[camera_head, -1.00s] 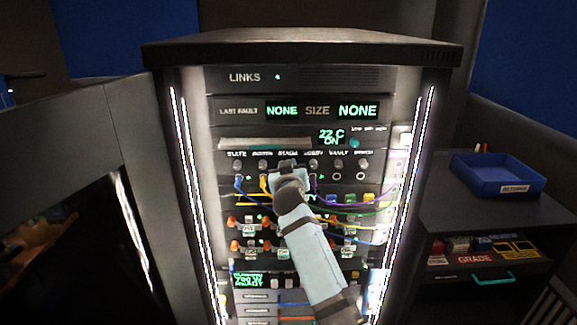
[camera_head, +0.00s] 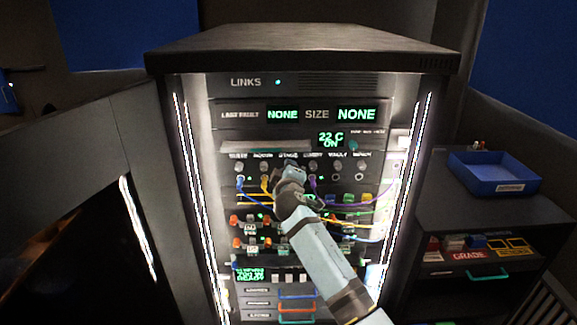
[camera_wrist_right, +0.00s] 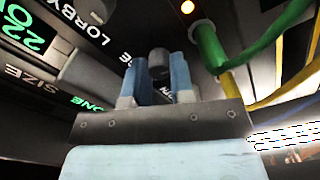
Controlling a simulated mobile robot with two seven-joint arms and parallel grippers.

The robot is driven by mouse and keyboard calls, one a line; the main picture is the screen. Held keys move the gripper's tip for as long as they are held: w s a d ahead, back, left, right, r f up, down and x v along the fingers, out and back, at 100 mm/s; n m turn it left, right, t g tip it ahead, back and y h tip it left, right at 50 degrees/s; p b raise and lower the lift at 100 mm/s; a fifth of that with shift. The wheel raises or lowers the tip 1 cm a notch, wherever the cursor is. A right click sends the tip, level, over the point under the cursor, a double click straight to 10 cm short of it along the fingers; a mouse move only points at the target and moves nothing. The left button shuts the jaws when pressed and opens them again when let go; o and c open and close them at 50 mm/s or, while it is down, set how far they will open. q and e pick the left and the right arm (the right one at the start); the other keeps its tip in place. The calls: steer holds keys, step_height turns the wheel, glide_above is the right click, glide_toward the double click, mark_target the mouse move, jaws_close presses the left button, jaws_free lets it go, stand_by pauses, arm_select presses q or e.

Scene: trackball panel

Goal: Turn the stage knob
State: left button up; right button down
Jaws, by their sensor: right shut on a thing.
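The stage knob is one of a row of knobs under small labels on the rack's panel. In the head view my right gripper (camera_head: 292,174) covers it, just below the STAGE label (camera_head: 288,155). In the right wrist view the dark round stage knob (camera_wrist_right: 158,62) shows between the two light blue fingers of my right gripper (camera_wrist_right: 157,78), which are shut on it. The marks on the knob's face cannot be read. My left gripper is not in view.
Coloured cables (camera_head: 345,206) hang below and to the right. Lit displays (camera_head: 357,114) sit above. A blue tray (camera_head: 495,178) stands on a cabinet to the right.

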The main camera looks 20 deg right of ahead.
steer(key=shift+r+n, duration=0.25)
steer(key=shift+n, duration=0.35)
steer(key=shift+n+p, duration=0.45)
steer(key=shift+n, duration=0.05)
steer(key=shift+f, duration=0.1)
steer(key=c, duration=1)
jaws_free()
steer(key=shift+f, duration=0.1)
steer(key=b+v, duration=0.2)
steer(key=v, duration=1.1)
steer(key=shift+s+a, duration=0.1)
steer(key=shift+s, duration=0.25)
